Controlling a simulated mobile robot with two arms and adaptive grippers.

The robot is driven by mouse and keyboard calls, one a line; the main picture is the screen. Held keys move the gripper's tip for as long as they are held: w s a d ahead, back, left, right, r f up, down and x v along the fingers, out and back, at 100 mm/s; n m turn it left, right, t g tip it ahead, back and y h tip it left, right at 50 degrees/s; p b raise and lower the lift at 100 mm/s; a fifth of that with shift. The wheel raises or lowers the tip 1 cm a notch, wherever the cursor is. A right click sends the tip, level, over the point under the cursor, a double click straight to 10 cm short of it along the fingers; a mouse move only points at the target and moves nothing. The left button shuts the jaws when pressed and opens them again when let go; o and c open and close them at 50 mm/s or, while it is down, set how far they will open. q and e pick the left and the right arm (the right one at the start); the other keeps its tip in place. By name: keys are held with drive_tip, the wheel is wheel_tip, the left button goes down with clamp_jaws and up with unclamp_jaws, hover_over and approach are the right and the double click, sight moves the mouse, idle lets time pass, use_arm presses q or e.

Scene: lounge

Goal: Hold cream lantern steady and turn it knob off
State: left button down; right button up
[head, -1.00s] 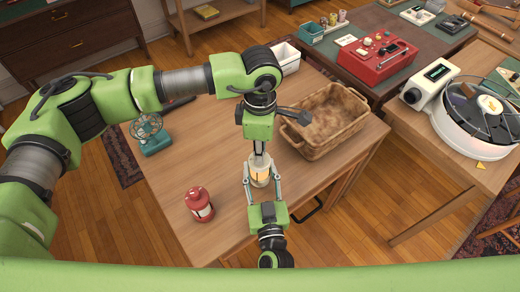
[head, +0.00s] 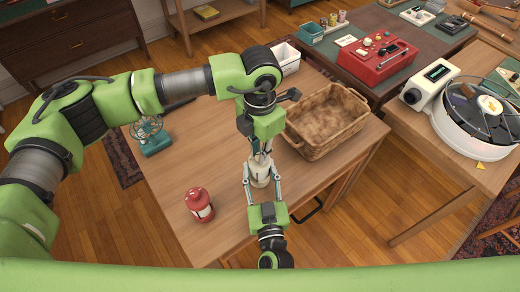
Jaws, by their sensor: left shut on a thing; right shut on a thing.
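The cream lantern (head: 260,178) stands upright near the front edge of the wooden table in the head view. Its body looks pale, with no warm glow. My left gripper (head: 261,153) comes down from above and is shut at the lantern's top. The knob is hidden under it. My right gripper (head: 262,182) reaches in from the front edge, its two fingers on either side of the lantern's body, shut on it.
A wicker basket (head: 325,120) is close on the right. A teal fan (head: 150,135) and a white bin (head: 287,58) are farther back.

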use_arm(q)
drive_tip(key=shift+w+n, duration=0.1)
drive_tip(key=shift+n, duration=0.3)
drive_tip(key=c, duration=1.9)
unclamp_jaws()
wheel_tip(320, 180, up, 12)
drive_tip(key=shift+r, duration=0.1)
